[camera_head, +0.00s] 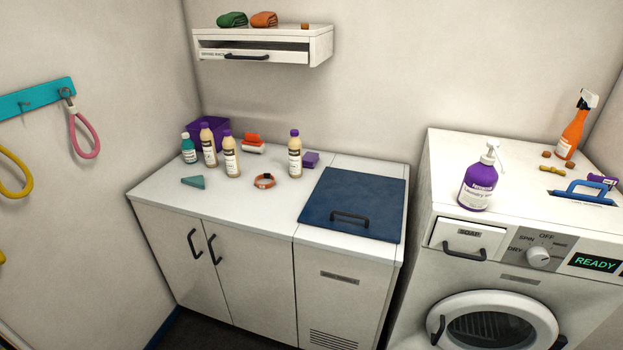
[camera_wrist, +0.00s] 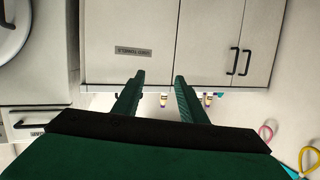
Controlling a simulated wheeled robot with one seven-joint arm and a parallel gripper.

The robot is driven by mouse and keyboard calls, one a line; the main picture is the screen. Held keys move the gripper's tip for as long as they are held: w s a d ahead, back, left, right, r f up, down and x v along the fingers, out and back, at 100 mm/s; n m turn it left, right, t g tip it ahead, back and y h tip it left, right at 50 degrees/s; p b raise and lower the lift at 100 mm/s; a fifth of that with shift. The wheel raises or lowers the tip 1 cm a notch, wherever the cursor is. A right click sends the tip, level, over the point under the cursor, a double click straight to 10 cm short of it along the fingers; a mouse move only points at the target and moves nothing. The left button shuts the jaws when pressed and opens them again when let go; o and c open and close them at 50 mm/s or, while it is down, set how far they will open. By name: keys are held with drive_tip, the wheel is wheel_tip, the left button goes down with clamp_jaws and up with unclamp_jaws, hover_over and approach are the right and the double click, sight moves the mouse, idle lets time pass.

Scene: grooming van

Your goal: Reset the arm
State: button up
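My gripper (camera_wrist: 159,78) shows only in the wrist view. Its two dark green fingers stand apart with a clear gap and nothing between them, so it is open and empty. The wrist view is upside down and faces the white cabinet (camera_wrist: 205,45) with its dark door handles. The fingers appear to be in free space in front of the cabinet; the exact distance cannot be told. No part of my arm shows in the head view.
The counter (camera_head: 228,205) holds several bottles, an orange ring (camera_head: 264,181) and a blue lid (camera_head: 352,204). The washing machine (camera_head: 440,180) stands at right with a purple pump bottle (camera_head: 478,187). A shelf (camera_head: 320,45) and a teal hook rail (camera_head: 38,99) are on the walls.

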drive_tip(key=f+v, duration=0.1)
drive_tip(key=v, duration=2.5)
drive_tip(key=shift+n, duration=0.3)
drive_tip(key=shift+s+a+r, duration=0.25)
drive_tip(key=shift+s, duration=0.2)
drive_tip(key=shift+s+a+r, duration=0.25)
drive_tip(key=shift+s, duration=0.2)
drive_tip(key=shift+c, duration=0.9)
drive_tip(key=shift+s+d+r, duration=0.1)
drive_tip(key=shift+d, duration=0.1)
